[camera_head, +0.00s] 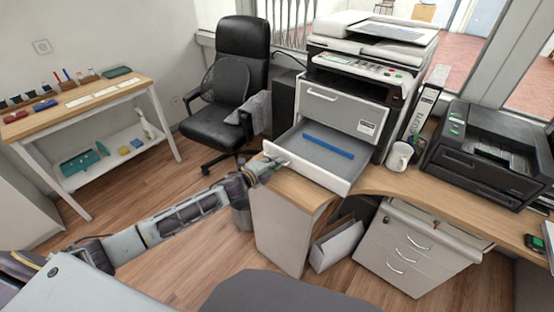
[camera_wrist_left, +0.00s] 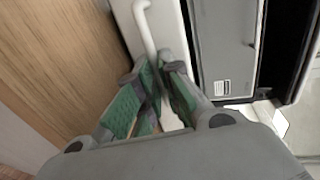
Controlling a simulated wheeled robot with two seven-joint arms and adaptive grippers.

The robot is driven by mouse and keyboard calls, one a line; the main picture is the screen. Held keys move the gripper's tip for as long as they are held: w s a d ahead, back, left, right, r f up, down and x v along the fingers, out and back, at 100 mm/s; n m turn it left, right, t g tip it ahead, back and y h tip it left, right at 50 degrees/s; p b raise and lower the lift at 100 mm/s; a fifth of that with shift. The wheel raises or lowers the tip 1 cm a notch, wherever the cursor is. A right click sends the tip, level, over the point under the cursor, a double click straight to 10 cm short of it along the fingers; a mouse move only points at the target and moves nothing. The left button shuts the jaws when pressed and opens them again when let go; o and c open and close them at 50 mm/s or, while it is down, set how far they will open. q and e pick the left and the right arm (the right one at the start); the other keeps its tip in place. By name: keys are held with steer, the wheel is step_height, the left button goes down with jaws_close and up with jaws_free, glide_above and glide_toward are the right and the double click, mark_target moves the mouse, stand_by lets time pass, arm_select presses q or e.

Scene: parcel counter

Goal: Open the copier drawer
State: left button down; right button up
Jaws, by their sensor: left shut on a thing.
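The copier (camera_head: 362,75) stands on the wooden desk, with a closed upper drawer (camera_head: 344,108) and a lower drawer (camera_head: 312,165) pulled out toward me. A blue strip (camera_head: 329,146) lies inside the open drawer. My left gripper (camera_head: 272,163) is at the front left of the open drawer. In the left wrist view, its green-padded fingers (camera_wrist_left: 160,88) are closed around the lower end of the white drawer handle (camera_wrist_left: 146,28). The fingers hide part of the handle. My right gripper does not show.
A white mug (camera_head: 399,156) and a black printer (camera_head: 489,153) stand right of the copier. A drawer cabinet (camera_head: 412,250) is below the desk (camera_head: 405,184). A black office chair (camera_head: 232,92) stands behind my left gripper. Wooden floor is free at the left.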

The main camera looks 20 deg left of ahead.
arm_select(q)
steer(key=shift+s, duration=0.2)
steer(key=c, duration=1.6)
jaws_free()
steer(key=v, duration=1.2)
steer(key=shift+f, duration=0.1)
stand_by(0.4)
